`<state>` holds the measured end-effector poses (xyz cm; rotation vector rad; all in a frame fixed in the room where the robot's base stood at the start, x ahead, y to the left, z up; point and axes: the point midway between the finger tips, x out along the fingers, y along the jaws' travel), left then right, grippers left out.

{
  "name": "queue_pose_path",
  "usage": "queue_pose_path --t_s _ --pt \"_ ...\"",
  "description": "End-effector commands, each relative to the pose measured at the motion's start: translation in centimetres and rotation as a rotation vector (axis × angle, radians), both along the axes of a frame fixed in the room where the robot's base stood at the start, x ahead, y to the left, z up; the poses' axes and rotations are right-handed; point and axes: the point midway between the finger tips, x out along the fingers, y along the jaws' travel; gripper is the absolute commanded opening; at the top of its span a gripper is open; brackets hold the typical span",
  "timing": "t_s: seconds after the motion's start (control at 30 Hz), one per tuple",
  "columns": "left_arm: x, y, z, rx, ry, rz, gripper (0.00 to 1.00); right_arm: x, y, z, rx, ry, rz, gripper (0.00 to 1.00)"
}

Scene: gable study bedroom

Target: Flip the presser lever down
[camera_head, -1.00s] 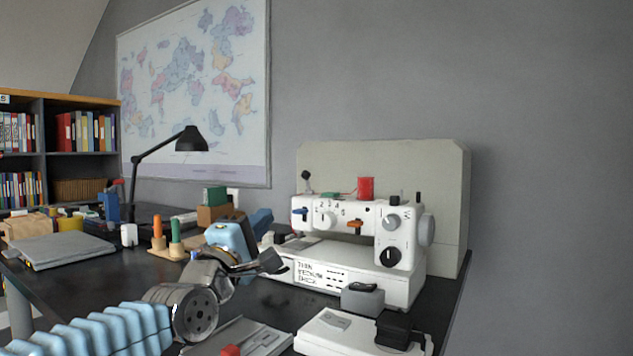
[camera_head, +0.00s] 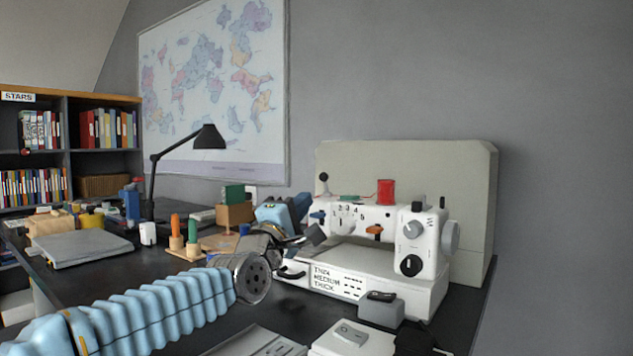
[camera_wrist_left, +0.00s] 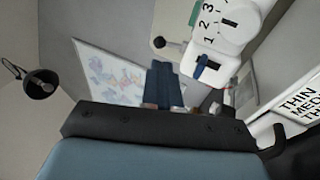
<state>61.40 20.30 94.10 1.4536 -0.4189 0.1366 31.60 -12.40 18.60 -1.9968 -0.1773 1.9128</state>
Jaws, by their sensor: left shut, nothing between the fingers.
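The white sewing machine (camera_head: 400,240) stands at the right of the desk. A blue lever (camera_head: 318,215) sticks out at the left end of its head, and an orange lever (camera_head: 374,230) sits under the head. I cannot tell by label which is the presser lever. My left gripper (camera_head: 303,203) is shut and empty, its dark blue fingers just left of the blue lever. In the left wrist view the shut fingers (camera_wrist_left: 164,72) point up, and the blue lever (camera_wrist_left: 203,66) is close to their right, apart from them in the picture. My right gripper is not in view.
A grey foot-pedal-like box (camera_head: 381,309) stands in front of the machine. A peg stand (camera_head: 200,246) with orange and green pegs, a black lamp (camera_head: 208,138) and a grey laptop-like slab (camera_head: 85,248) are to the left. A beige panel (camera_head: 470,210) stands behind the machine.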

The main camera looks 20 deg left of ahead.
Motion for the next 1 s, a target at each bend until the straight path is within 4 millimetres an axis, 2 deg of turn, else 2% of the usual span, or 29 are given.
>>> queue_pose_path --t_s 0.03,0.2,0.4,1.0 --pt "1.1 -0.3 0.7 0.000 0.001 -0.001 0.00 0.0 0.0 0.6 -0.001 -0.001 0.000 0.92" --pt "4.1 -0.8 1.8 0.000 0.000 -0.001 0.00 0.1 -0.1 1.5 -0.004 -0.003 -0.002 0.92" --pt "6.3 -1.1 2.5 -0.001 0.000 0.000 0.00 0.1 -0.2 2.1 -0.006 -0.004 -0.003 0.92" --pt "6.8 -1.2 2.9 0.004 0.011 0.000 0.00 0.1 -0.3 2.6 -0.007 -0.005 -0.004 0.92"
